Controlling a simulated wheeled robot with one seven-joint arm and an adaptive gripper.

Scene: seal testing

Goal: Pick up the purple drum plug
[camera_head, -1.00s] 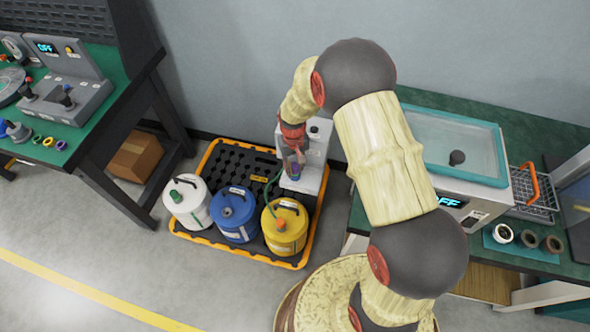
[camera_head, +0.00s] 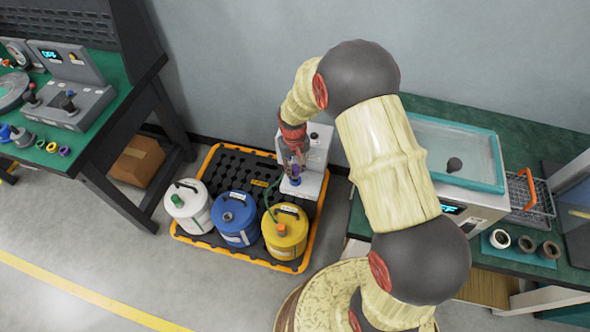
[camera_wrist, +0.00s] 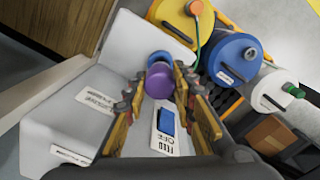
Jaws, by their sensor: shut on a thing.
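The purple drum plug (camera_wrist: 159,80) is between the fingers of my gripper (camera_wrist: 160,88) in the wrist view. My gripper is shut on it. A blue round part (camera_wrist: 160,57) shows just beyond the plug, at the white machine (camera_wrist: 75,125); I cannot tell whether the plug touches it. In the head view my gripper (camera_head: 294,160) points down at the white machine (camera_head: 318,155), and the blue part (camera_head: 295,181) shows below the fingertips. The plug is small and mostly hidden by the fingers there.
White (camera_head: 188,207), blue (camera_head: 234,218) and yellow (camera_head: 285,232) drums stand on a black pallet with an orange rim (camera_head: 210,160). A green hose runs from the yellow drum. A bench with a water bath (camera_head: 455,150) is at the right, a test bench (camera_head: 110,140) at the left.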

